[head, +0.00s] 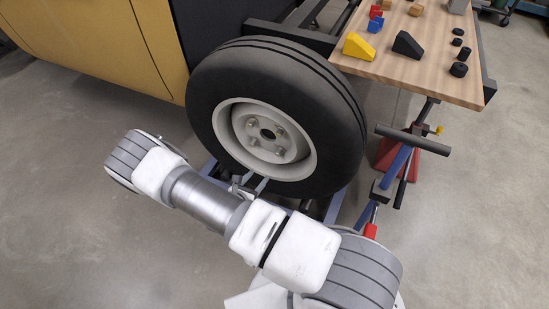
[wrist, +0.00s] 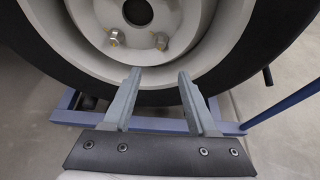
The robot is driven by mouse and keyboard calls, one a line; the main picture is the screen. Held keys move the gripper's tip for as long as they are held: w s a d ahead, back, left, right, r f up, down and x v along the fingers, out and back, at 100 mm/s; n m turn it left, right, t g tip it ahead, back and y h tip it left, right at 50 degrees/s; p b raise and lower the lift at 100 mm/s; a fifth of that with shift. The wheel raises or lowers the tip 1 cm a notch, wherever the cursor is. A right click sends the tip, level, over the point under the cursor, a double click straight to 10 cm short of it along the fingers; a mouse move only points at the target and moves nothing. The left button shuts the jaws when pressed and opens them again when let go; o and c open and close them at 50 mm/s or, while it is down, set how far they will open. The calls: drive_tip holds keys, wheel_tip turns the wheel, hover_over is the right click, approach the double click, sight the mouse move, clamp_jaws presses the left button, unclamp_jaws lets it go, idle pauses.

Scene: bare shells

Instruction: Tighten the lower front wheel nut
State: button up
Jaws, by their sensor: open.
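The wheel (head: 340,125) has a black tyre and a pale rim with several metal nuts around its dark hub hole. The two lower nuts show in the wrist view, a left one (wrist: 114,39) and a right one (wrist: 160,40). In the head view they are the lower left nut (head: 254,142) and lower right nut (head: 280,151). Which one is the front one, I cannot tell. My gripper (wrist: 159,74) is open and empty. Its fingertips point at the lower rim, below the nuts and apart from them. In the head view my arm partly hides the gripper.
A blue frame (wrist: 75,118) lies under the tyre. A wooden bench top (head: 440,75) with blocks and black cylinders stands at the upper right. A red stand (head: 428,142) and a black-and-blue T-shaped stand (head: 412,137) are below it. The floor at left is clear.

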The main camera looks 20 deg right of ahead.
sight(278, 154)
drive_tip(key=b+x, duration=0.5)
drive_tip(key=x, duration=1.2)
drive_tip(key=shift+d+r+b, duration=0.1)
drive_tip(key=shift+r+b, duration=0.1)
drive_tip(key=shift+b, duration=0.15)
clamp_jaws()
